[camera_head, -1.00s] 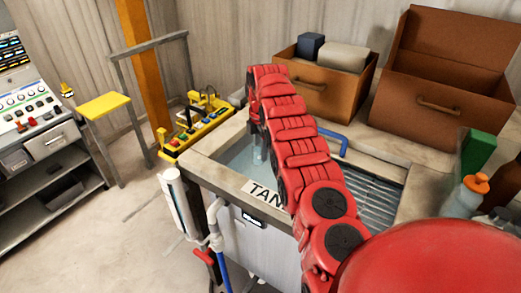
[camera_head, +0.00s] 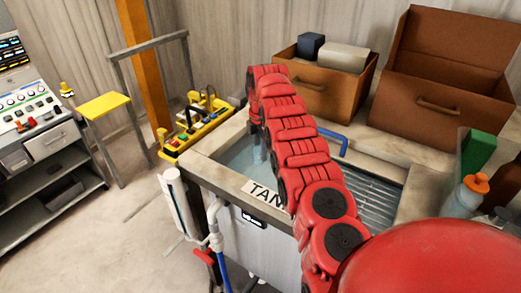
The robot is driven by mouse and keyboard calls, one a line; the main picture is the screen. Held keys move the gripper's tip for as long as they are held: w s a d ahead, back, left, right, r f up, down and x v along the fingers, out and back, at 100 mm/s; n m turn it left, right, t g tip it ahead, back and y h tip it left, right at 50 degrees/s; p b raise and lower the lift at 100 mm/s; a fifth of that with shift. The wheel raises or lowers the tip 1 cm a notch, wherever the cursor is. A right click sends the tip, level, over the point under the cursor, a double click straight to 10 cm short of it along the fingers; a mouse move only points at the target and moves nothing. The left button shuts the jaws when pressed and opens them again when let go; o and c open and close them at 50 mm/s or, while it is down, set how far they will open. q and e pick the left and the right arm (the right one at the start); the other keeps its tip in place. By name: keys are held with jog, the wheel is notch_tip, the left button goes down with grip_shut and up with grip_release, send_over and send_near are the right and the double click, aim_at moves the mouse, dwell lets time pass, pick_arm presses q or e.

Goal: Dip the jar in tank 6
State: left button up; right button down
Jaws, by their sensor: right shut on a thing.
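The tank (camera_head: 205,167) stands in the middle, filled with clear bluish water. Its front label (camera_head: 262,194) reads "TAN" before my right arm covers the rest, so the number is hidden. My red right arm reaches in from the lower right and bends down over the tank's left part. My right gripper (camera_head: 257,141) is mostly hidden under the wrist. It is shut on a pale, glassy thing, seemingly the jar (camera_head: 259,154), which shows only as a small piece at the water. How deep it sits I cannot tell. My left gripper is out of view.
Two brown boxes (camera_head: 318,98) (camera_head: 437,106) stand behind the tank. A blue pipe (camera_head: 334,138) crosses the rim. A green box (camera_head: 478,150) and an orange-capped bottle (camera_head: 467,196) stand at right. A yellow control box (camera_head: 197,125) is at the left rear; open floor lies left.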

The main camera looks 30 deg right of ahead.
dwell(0.3)
notch_tip(320, 180, up, 10)
jog(key=p, duration=0.9)
jog(key=shift+p, duration=0.35)
jog(key=shift+s, duration=0.1)
